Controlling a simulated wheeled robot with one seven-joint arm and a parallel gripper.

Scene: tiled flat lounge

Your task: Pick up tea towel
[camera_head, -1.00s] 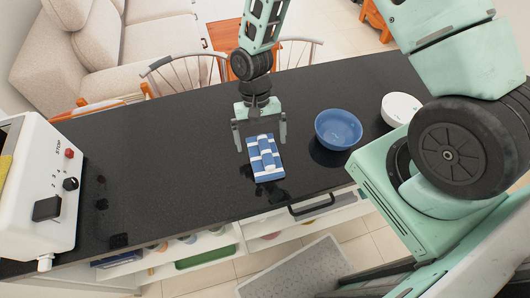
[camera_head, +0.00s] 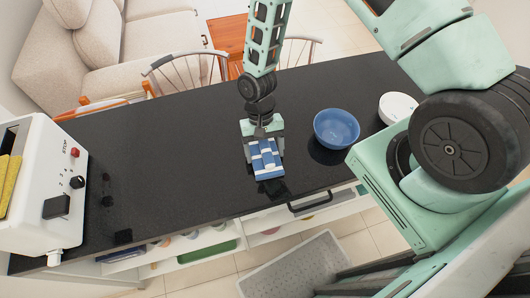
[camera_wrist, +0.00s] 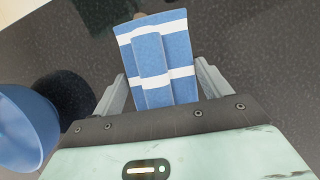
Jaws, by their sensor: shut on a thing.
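The tea towel (camera_head: 267,160) is a folded blue cloth with white stripes near the front edge of the black counter. It also shows in the wrist view (camera_wrist: 158,50), lying between the two fingers. My gripper (camera_head: 264,152) is over the towel from above, with a finger on each side. In the wrist view my gripper (camera_wrist: 160,88) is shut on the towel. The towel's near end is hidden by the gripper's body. Whether the towel is clear of the counter is hard to tell; a dark reflection lies just below it.
A blue bowl (camera_head: 337,129) stands close right of the gripper, and a white bowl (camera_head: 399,108) farther right. A white appliance (camera_head: 40,190) with knobs is at the left end. The black counter (camera_head: 165,150) between is mostly clear. Chairs stand behind it.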

